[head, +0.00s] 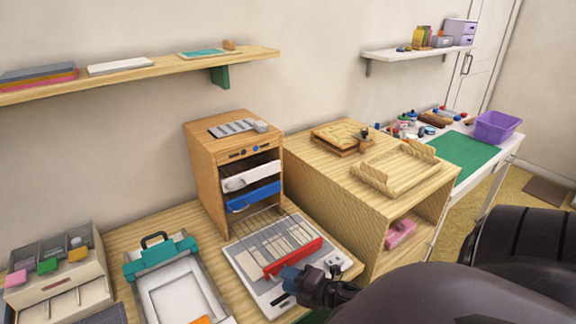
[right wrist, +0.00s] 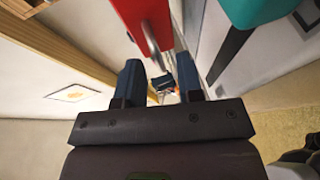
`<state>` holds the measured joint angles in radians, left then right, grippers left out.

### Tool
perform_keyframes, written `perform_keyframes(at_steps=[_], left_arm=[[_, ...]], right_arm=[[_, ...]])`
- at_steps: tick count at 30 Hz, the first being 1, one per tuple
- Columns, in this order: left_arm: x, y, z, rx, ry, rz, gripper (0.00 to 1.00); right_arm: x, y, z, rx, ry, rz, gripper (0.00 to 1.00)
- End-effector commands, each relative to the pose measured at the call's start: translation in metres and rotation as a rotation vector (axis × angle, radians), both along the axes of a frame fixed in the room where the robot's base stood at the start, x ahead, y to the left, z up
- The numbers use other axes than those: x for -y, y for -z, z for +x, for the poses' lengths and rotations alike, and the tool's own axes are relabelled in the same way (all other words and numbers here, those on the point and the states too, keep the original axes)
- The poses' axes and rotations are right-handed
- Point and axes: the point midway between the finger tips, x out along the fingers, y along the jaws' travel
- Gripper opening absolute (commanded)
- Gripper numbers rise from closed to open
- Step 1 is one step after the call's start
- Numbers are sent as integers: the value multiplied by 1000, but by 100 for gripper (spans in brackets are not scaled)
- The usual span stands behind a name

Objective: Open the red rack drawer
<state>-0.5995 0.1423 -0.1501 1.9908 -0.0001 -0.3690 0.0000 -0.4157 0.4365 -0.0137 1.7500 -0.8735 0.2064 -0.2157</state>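The red rack drawer shows in the head view as a red front (head: 292,258) with a wire rack behind it. It extends well out of the wooden cabinet (head: 208,172), over a pale panel on the table. My right gripper (head: 291,279) is just in front of and below the red front. In the right wrist view the red front (right wrist: 144,18) and its grey handle (right wrist: 153,42) are beyond my right gripper (right wrist: 160,82). Its two blue fingers stand apart with a gap between them, and neither visibly grips the handle. My left gripper is in neither view.
White (head: 250,177) and blue (head: 252,195) drawers sit higher in the cabinet. A teal-clipped tray (head: 160,254) lies to the left. A wooden unit (head: 325,185) with a tray on top stands close on the right. A wall shelf (head: 130,75) hangs above.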

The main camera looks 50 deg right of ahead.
Motion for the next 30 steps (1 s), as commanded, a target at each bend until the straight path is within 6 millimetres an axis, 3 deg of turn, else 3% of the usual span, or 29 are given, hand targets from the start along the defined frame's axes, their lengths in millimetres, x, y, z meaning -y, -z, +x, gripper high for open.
perform_keyframes(at_steps=[12, 18, 30], left_arm=[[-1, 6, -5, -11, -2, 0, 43], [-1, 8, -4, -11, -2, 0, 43], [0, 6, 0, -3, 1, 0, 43]], right_arm=[[11, -12, -66, -3, 2, 1, 34], [15, -18, -90, -2, 1, 1, 34], [17, -21, -99, 0, 0, 0, 34]])
